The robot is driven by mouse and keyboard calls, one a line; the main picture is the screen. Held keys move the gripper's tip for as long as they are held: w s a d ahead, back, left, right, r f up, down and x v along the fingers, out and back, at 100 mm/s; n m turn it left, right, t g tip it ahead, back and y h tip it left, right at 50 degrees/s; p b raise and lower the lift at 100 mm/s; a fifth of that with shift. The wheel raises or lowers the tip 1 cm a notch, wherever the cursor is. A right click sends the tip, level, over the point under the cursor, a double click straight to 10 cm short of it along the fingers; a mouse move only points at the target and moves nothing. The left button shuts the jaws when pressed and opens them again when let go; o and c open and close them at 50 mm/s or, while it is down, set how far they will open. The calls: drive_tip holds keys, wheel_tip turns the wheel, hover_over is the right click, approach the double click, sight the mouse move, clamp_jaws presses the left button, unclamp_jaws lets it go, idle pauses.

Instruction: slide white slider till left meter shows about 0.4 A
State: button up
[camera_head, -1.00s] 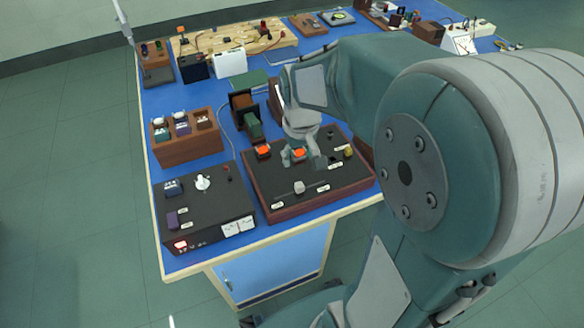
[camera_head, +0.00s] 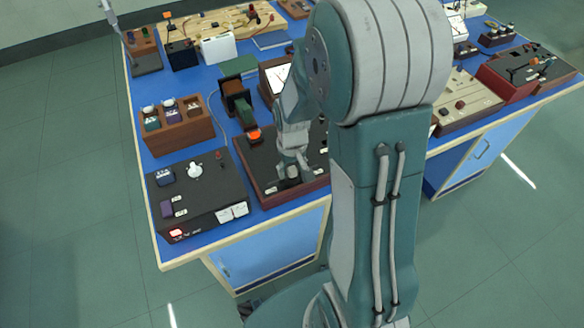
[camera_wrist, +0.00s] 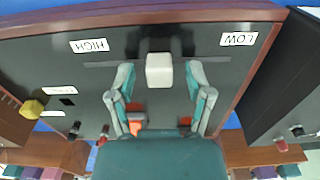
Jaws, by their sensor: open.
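The white slider (camera_wrist: 159,70) is a pale block near the middle of its dark slot, between the HIGH label (camera_wrist: 89,46) and the LOW label (camera_wrist: 238,39) in the wrist view. My gripper (camera_wrist: 160,76) is open, with one finger on each side of the slider and a gap on both sides. In the head view my gripper (camera_head: 293,174) is over the front of the slider panel (camera_head: 262,172) and hides the slider's details. The left meter (camera_head: 224,214) and right meter (camera_head: 240,209) are white faces on the black box; their readings are too small to tell.
The black box (camera_head: 205,185) with a white knob and a lit red display stands left of the panel. A wooden rack (camera_head: 180,140) is behind it. In the wrist view a yellow knob (camera_wrist: 32,109) and an orange part (camera_wrist: 135,124) are on the panel.

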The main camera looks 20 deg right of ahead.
sight(309, 163)
drive_tip(key=shift+f, duration=0.15)
clamp_jaws()
drive_tip(key=shift+d, duration=2.5)
unclamp_jaws()
drive_tip(key=shift+a, duration=0.2)
